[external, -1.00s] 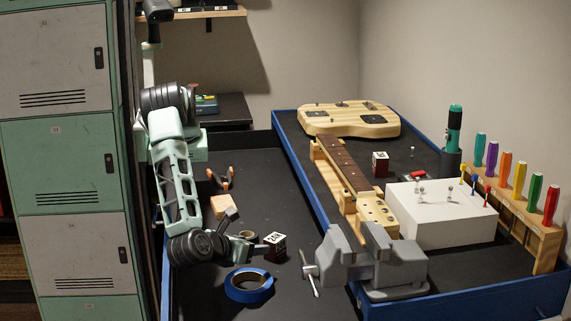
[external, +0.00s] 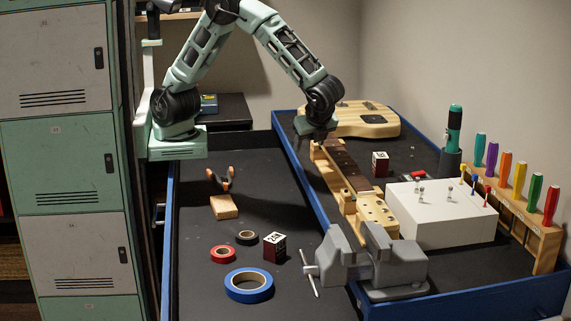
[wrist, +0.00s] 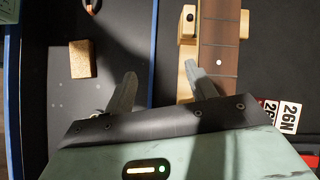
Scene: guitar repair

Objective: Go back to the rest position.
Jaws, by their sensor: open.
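My arm arches from its base at the left over to the guitar. My gripper (external: 311,132) hangs near the upper end of the guitar neck (external: 345,165), in front of the guitar body (external: 362,121). In the wrist view, my gripper (wrist: 158,82) is open. Its two dark fingers are spread, with nothing between them. The right finger points at the wooden neck support (wrist: 187,72) beside the fretted neck (wrist: 219,55). The left finger is over the dark tray near the blue edge. I cannot tell the exact height above the neck.
A grey vise (external: 372,260) stands at the front. Blue tape (external: 237,291), red tape (external: 223,255), black tape (external: 246,238), a numbered cube (external: 275,247) and a wooden block (external: 224,207) lie in the left tray. A white box (external: 440,224) and colourful handled tools (external: 519,181) are at right.

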